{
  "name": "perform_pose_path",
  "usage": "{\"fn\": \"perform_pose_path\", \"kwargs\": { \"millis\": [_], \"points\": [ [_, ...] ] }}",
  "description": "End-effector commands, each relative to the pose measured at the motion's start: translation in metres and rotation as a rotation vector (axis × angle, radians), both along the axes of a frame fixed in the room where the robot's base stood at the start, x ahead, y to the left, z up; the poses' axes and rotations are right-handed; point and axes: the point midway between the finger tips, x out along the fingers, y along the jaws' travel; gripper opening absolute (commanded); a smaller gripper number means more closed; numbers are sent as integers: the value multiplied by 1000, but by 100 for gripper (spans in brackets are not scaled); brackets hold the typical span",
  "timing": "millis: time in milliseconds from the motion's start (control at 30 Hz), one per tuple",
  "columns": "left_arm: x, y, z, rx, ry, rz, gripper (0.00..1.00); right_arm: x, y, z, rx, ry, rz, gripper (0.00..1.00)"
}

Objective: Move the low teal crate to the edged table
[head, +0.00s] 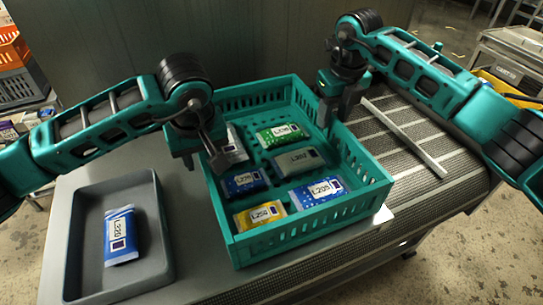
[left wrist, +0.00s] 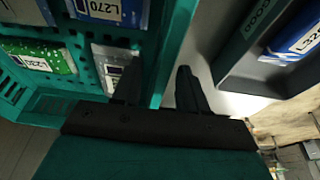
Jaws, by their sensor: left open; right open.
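The low teal crate (head: 325,212) stands on a grey surface in the middle of the head view, with several labelled pouches lying in it. It also shows in the left wrist view (left wrist: 172,55). My left gripper (head: 208,158) is at the crate's left wall. In the left wrist view its open fingers (left wrist: 158,85) lie on either side of that wall. My right gripper (head: 331,100) is open at the crate's right wall; its fingertips are partly hidden, so contact is unclear. I cannot make out which surface is the edged table.
A dark grey tray (head: 160,235) with one blue-white pouch (head: 121,236) stands left of the crate. A ribbed conveyor belt (head: 440,130) with a loose metal bar (head: 405,137) lies to the right. Stacked crates (head: 20,85) stand at far left, a grey wall behind.

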Motion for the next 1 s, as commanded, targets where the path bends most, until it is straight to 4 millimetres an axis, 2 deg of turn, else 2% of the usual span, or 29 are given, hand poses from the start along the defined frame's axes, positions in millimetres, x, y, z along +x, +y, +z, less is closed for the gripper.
{"fn": "perform_pose_path", "kwargs": {
  "millis": [100,300,667,1000],
  "points": [
    [4,2,-19,0,2,1,43,1,1,-19,0,3,1,43],
    [8,3,-35,0,1,0,43,4,2,-35,1,1,0,43],
    [9,4,-37,-1,0,-1,43,4,2,-38,0,-1,1,43],
    [9,4,-37,0,0,-1,10,4,2,-38,0,-1,1,10]
  ]
}}
